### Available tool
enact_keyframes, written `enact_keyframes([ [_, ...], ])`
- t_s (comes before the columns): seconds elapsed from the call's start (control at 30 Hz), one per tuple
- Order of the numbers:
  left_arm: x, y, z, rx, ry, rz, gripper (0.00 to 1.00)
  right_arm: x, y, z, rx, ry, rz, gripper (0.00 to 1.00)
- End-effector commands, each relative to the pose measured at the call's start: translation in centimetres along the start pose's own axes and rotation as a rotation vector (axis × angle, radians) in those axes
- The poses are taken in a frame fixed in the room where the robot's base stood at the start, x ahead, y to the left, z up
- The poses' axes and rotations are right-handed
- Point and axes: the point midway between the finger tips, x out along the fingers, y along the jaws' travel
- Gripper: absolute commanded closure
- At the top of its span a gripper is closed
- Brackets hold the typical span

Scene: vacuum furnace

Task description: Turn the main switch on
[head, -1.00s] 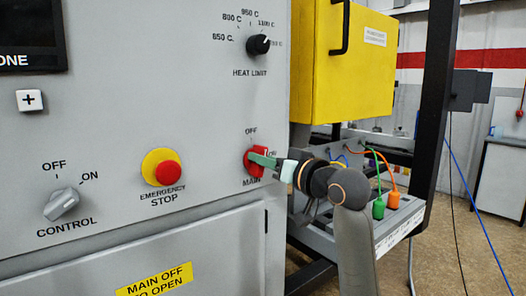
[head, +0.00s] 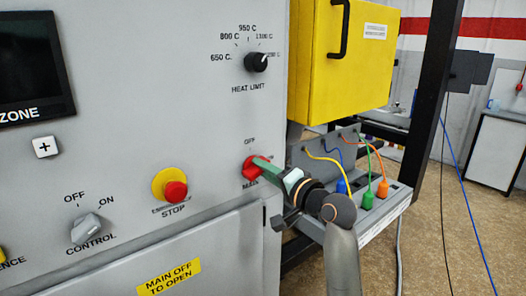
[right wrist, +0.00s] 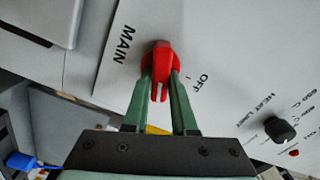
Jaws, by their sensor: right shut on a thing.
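The red main switch (head: 248,171) is on the grey panel, below its OFF label and above the MAIN label. My right gripper (head: 264,165) reaches it from the right, its green fingers at the switch handle. In the right wrist view, the red switch (right wrist: 161,55) sits between the two fingers of the right gripper (right wrist: 161,82), which are shut on its handle. The MAIN label is left of it and OFF is to the right. The ON label is hidden, and the exact handle angle is hard to tell. My left gripper is not in view.
The emergency stop button (head: 175,191) and control knob (head: 86,228) are left of the switch. The heat limit knob (head: 256,62) is above. A yellow box (head: 340,65) and a shelf with coloured cable plugs (head: 383,188) are at the right.

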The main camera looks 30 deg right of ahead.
Motion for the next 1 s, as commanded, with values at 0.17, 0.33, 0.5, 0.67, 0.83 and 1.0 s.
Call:
enact_keyframes([
  [0.17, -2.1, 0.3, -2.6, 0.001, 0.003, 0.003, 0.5, 0.0, -0.3, -0.1, 0.152, -0.005, 0.005, 1.0],
  [0.33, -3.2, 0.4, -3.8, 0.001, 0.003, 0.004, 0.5, 0.0, -0.1, 0.0, 0.265, -0.004, 0.004, 1.0],
  [0.5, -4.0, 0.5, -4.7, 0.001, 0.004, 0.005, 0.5, 0.0, 0.1, 0.1, 0.343, -0.004, 0.003, 1.0],
  [0.67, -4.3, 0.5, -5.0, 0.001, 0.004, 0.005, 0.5, 0.1, 0.2, 0.1, 0.385, -0.003, 0.002, 1.0],
  [0.83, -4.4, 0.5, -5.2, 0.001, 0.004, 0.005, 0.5, 0.1, 0.4, 0.2, 0.405, -0.004, 0.002, 1.0],
  [1.0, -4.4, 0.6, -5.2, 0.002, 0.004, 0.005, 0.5, 0.1, 0.4, 0.2, 0.408, -0.004, 0.002, 1.0],
])
